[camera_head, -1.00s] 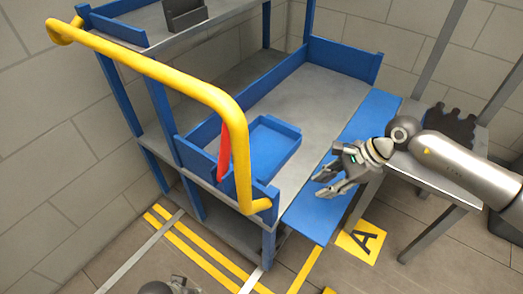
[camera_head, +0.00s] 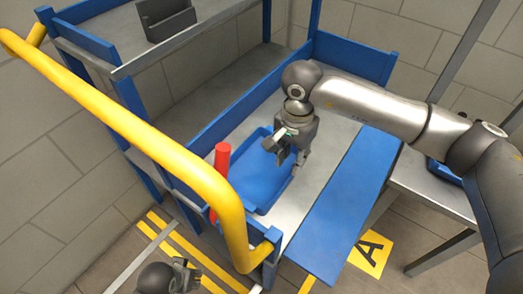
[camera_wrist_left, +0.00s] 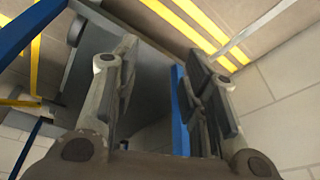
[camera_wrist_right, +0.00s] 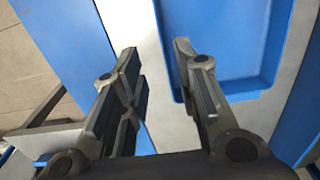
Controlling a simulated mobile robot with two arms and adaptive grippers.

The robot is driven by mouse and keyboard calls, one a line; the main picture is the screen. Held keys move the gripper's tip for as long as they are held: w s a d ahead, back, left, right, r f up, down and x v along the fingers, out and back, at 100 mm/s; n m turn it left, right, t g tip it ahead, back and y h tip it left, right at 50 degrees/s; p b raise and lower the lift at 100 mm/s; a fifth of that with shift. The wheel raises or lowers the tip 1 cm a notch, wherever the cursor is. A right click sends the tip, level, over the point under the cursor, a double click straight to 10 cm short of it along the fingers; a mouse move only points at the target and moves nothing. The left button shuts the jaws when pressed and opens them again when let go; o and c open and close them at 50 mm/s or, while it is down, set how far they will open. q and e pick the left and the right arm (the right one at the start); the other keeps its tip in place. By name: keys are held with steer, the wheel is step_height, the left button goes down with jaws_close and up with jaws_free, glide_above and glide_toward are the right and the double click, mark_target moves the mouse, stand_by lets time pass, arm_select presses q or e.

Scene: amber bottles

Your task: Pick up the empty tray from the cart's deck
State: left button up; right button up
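The empty blue tray (camera_head: 256,190) lies flat on the grey deck of the cart (camera_head: 316,185), near the handle end. It is a shallow rectangle with raised rims, and it also shows in the right wrist view (camera_wrist_right: 225,45). My right gripper (camera_head: 290,158) points down at the tray's right side. It is open and empty, with one finger over the tray's inside and the other outside its rim. I cannot tell how far above the rim the tips are. My left gripper (camera_head: 188,276) is low beside the cart, open and empty in the left wrist view (camera_wrist_left: 155,75).
The yellow push handle (camera_head: 140,125) arches over the cart's near end. A red upright piece (camera_head: 222,162) stands beside the tray. A blue flap (camera_head: 345,205) runs along the deck's right edge. A grey holder (camera_head: 165,18) sits on the upper shelf. A grey table (camera_head: 430,190) stands at right.

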mark_target(288, 179)
steer(key=f, duration=0.5)
steer(key=shift+w+a+f+b, duration=0.15)
steer(key=shift+w+b, duration=0.05)
steer(key=shift+b, duration=0.1)
step_height(288, 179, down, 5)
steer(key=shift+f+b, duration=0.15)
steer(key=shift+b, duration=0.15)
arm_select(q)
steer(key=shift+w+r, duration=0.15)
steer(key=shift+r, duration=0.9)
steer(key=shift+w+r, duration=0.1)
steer(key=shift+r, duration=0.9)
arm_select(e)
jaws_close()
